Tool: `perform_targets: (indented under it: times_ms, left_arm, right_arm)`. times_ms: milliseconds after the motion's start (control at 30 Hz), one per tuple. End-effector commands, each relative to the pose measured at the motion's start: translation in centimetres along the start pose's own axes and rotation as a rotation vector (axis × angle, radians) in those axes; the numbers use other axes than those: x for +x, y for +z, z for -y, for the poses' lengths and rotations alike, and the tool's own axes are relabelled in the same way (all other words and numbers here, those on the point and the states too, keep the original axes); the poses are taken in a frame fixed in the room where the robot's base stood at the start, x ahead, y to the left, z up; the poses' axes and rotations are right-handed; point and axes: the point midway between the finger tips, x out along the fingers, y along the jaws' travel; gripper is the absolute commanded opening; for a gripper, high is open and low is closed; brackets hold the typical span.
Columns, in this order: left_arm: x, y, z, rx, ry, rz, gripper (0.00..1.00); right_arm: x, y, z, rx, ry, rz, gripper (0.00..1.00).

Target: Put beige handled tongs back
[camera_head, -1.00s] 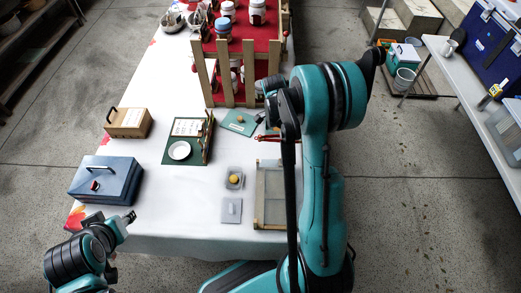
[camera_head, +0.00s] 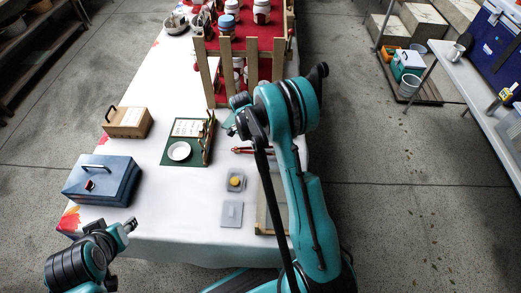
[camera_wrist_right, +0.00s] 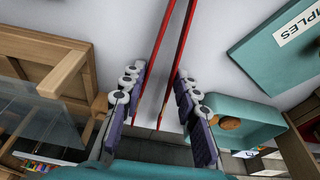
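A pair of red tongs (camera_head: 243,151) lies on the white table right of the green mat. In the right wrist view its two long red arms (camera_wrist_right: 166,65) reach between my right gripper's fingers (camera_wrist_right: 160,105), with gaps on both sides. My right gripper (camera_head: 232,129) is open, over the table near the tongs; my arm covers part of this area in the head view. No beige handle can be made out on the tongs. My left gripper (camera_head: 130,226) is off the table's front left corner; its opening is too small to judge.
A green mat (camera_head: 171,154) holds a white plate and an upright wooden piece. A wooden rack (camera_head: 207,75) stands behind. A blue box (camera_head: 100,182) and wooden box (camera_head: 128,122) are at left. The right wrist view shows a teal tray (camera_wrist_right: 262,118) and samples card (camera_wrist_right: 288,36).

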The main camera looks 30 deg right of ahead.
Motion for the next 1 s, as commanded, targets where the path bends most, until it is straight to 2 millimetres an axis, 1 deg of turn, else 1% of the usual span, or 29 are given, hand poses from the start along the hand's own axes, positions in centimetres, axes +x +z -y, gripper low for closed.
perform_targets:
  times_ms: [33,267,367,467,733,833,933,1000]
  left_arm:
    - [0.3,0.2,0.0,0.0,0.0,0.0,0.4]
    - [0.2,0.1,0.0,0.0,0.0,0.0,0.4]
    - [0.4,0.3,0.0,0.0,0.0,0.0,0.4]
    - [0.4,0.3,0.0,0.0,0.0,0.0,0.4]
    - [0.3,0.2,0.0,0.0,0.0,0.0,0.4]
    - [0.0,0.0,0.0,0.0,0.0,0.0,0.4]
    - [-0.4,-0.3,0.0,0.0,0.0,0.0,0.4]
    - [-0.8,-0.6,0.0,0.0,0.0,0.0,0.4]
  right_arm:
    - [0.6,0.1,0.0,0.0,0.0,0.0,0.27]
    - [0.5,0.1,0.0,0.0,0.0,0.0,0.27]
    - [0.8,0.2,0.0,0.0,0.0,0.0,0.27]
    - [0.7,0.1,0.0,0.0,0.0,0.0,0.51]
    - [0.7,0.1,0.0,0.0,0.0,0.0,0.51]
    - [0.3,0.0,0.0,0.0,0.0,0.0,0.51]
    - [-1.1,0.1,0.0,-0.001,0.0,0.0,0.51]
    - [-2.5,0.0,0.0,-0.001,0.0,0.0,0.51]
